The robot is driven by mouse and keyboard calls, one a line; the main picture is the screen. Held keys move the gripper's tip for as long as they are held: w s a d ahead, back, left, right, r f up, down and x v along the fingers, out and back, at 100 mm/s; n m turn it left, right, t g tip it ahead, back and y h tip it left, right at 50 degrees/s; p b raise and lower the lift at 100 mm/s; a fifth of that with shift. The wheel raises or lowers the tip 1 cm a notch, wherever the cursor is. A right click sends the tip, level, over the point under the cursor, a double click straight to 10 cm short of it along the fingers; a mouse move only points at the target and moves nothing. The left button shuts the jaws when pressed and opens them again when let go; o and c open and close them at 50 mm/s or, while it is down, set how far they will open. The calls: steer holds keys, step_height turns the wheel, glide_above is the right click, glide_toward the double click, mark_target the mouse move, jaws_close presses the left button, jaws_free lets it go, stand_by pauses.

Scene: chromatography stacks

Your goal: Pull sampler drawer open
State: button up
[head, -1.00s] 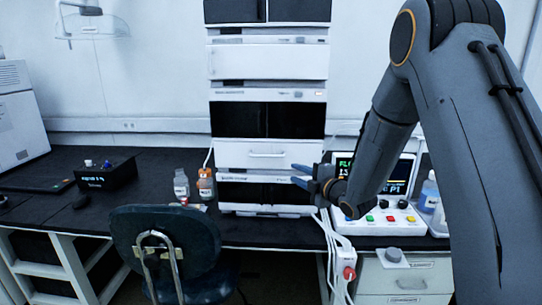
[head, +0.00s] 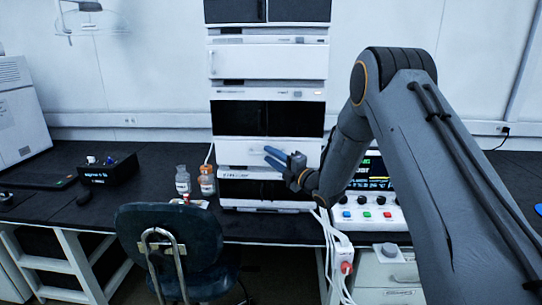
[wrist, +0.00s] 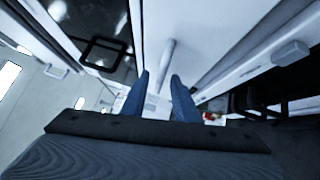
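The sampler drawer (head: 233,150) is a white front panel low in the middle instrument stack and looks closed. My gripper (head: 268,155) is in front of it, with blue fingers spread and pointing left across the panel. In the head view the fingers hide most of the drawer's handle. In the wrist view a white handle bar (wrist: 167,52) stands out from the white panel (wrist: 200,35), just beyond and between the two open fingertips. I see no finger clearly touching the bar. Nothing is held.
Two bottles (head: 182,181) stand on the black bench left of the stack. A control box with coloured buttons (head: 368,212) stands right of it, partly behind my arm. A dark chair (head: 170,235) is in front of the bench. White cables (head: 330,228) hang below the stack.

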jaws_close()
stand_by(1.5)
